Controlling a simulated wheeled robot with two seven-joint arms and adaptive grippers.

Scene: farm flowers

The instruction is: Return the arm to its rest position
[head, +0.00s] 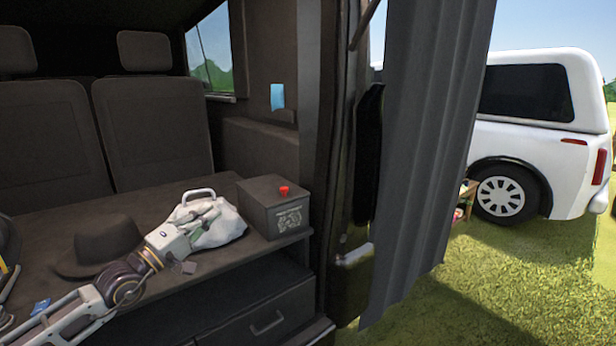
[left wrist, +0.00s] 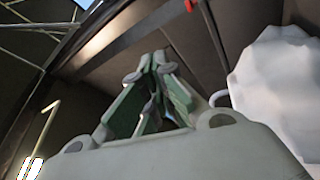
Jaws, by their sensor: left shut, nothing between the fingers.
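My left arm (head: 120,285) comes in from the lower left of the head view and reaches over the dark shelf in the vehicle. My left gripper (head: 207,214) is in front of the white bag (head: 228,226) and overlaps it in the picture; I cannot tell from this view whether they touch. In the left wrist view the gripper's green-lined fingers (left wrist: 153,62) come together at the tips with nothing between them. The pale bag (left wrist: 280,85) shows to their right, apart from the fingers. My right gripper is not in view.
A dark hat (head: 103,243) lies on the shelf (head: 60,215) behind my arm. A dark box (head: 268,210) with a red knob (head: 284,191) stands at the shelf's right end. A drawer (head: 262,318) is below. A grey curtain (head: 430,130) hangs at right; grass and a white vehicle (head: 535,130) lie beyond.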

